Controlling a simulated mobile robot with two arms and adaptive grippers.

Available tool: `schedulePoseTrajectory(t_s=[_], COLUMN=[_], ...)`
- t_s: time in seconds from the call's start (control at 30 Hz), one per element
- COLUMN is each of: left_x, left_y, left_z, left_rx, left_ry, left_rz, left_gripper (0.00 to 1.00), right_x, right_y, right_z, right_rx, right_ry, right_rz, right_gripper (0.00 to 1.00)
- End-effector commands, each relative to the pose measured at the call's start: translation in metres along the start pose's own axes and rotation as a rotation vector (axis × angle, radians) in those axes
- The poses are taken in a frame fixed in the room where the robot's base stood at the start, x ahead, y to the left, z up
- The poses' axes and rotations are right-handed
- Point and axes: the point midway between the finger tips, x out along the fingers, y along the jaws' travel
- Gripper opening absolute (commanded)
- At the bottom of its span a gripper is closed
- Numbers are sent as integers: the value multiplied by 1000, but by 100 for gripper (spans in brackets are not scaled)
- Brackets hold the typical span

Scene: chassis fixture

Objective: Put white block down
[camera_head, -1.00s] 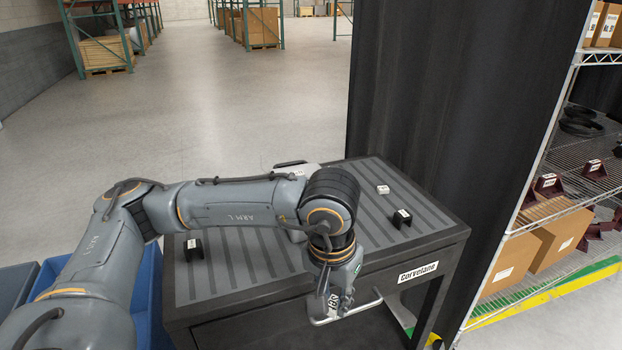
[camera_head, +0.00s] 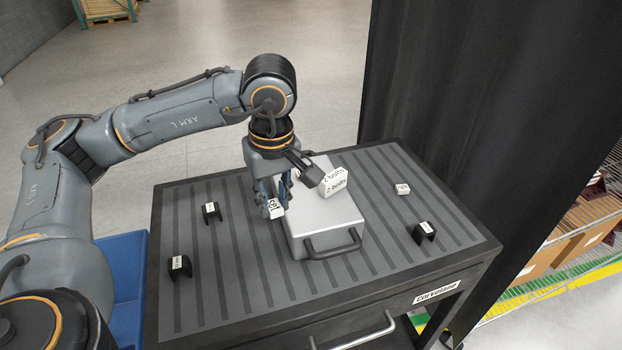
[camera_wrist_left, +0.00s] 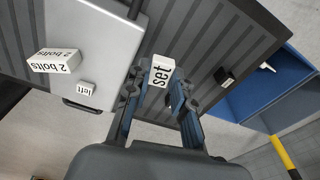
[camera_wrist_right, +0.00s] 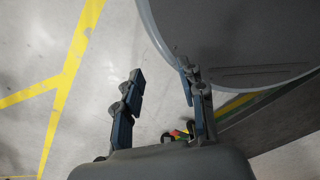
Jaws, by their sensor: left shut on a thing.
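In the left wrist view the white block (camera_wrist_left: 161,71) sits between the fingertips, label facing the camera. A larger white "2 bolts" block (camera_head: 335,182) stands on the chassis. My right gripper (camera_wrist_right: 160,95) is open and empty in the right wrist view, away from the cart.
Black brackets with white labels stand on the cart top: two at left (camera_head: 211,212) (camera_head: 179,266) and one at right (camera_head: 424,232). A small white block (camera_head: 402,189) lies at right. A blue bin (camera_head: 128,275) stands left of the cart.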

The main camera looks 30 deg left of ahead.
Motion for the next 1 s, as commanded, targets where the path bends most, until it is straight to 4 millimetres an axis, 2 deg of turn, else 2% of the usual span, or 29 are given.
schedulePoseTrajectory(t_s=[0.03, 0.2, 0.3, 0.4, 0.53, 0.77, 1.0], left_x=[-15, -39, -46, -48, -41, -16, 28], left_y=[-10, -35, -43, -44, -25, 31, 70], left_z=[-13, -36, -43, -46, -51, -63, -70], left_rx=[-124, -457, -566, -618, -628, -627, -627], left_ry=[1, 2, 2, 1, 0, 1, 2], left_rz=[-12, -43, -53, -59, -62, -63, -62], left_gripper=[2, 2, 2, 2, 2, 2, 2], right_x=[-10, -20, -22, -25, -34, -56, -72], right_y=[1, 8, 11, 14, 14, 12, 6], right_z=[1, 8, 10, 10, 7, 2, -3], right_rx=[-1, -4, -5, -4, -4, -2, 1], right_ry=[-3, -13, -17, -17, -15, -11, -6], right_rz=[1, 9, 13, 16, 17, 15, 7], right_gripper=[40, 40, 40, 40, 40, 40, 40])
